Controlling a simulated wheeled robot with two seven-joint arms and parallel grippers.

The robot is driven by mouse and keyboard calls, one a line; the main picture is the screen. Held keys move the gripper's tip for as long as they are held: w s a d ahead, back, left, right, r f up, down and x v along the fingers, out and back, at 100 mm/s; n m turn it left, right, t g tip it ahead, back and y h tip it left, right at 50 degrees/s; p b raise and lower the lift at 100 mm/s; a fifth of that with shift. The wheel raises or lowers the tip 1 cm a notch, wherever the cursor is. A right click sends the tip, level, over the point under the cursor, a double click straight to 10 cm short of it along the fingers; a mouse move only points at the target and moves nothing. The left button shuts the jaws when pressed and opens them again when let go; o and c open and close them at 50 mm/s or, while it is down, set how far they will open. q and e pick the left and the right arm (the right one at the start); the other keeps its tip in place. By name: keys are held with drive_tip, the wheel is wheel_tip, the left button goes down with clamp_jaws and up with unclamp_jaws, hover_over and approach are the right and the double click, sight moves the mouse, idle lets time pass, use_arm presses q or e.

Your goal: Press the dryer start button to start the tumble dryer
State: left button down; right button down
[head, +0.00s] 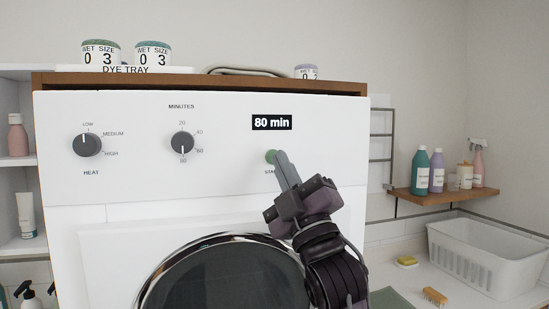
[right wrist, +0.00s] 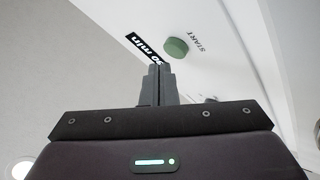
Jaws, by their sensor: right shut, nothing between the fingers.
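The white tumble dryer (head: 225,135) fills the middle of the head view. Its green start button (head: 270,156) is at the right of the panel, below a black display reading "80 min" (head: 272,122). My right gripper (head: 281,156) is shut and empty, with its fingertips beside the button and partly over its label. In the right wrist view the green button (right wrist: 176,47) shows uncovered, beyond and right of the shut fingertips (right wrist: 153,68). I cannot tell whether they touch the panel. My left gripper is not in view.
The panel also carries a heat knob (head: 87,144) and a minutes knob (head: 182,142). The round dryer door (head: 215,275) is below. Labelled jars (head: 152,54) stand on the wooden top. At right are a bottle shelf (head: 440,195) and a white basket (head: 485,255).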

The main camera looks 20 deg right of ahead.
drive_tip(key=shift+w, duration=0.35)
drive_tip(key=shift+w, duration=0.45)
idle(0.6)
drive_tip(key=shift+s, duration=0.9)
drive_tip(key=s+b, duration=0.1)
drive_tip(key=s, duration=0.5)
drive_tip(key=shift+b, duration=0.3)
drive_tip(key=shift+d, duration=0.1)
idle(0.4)
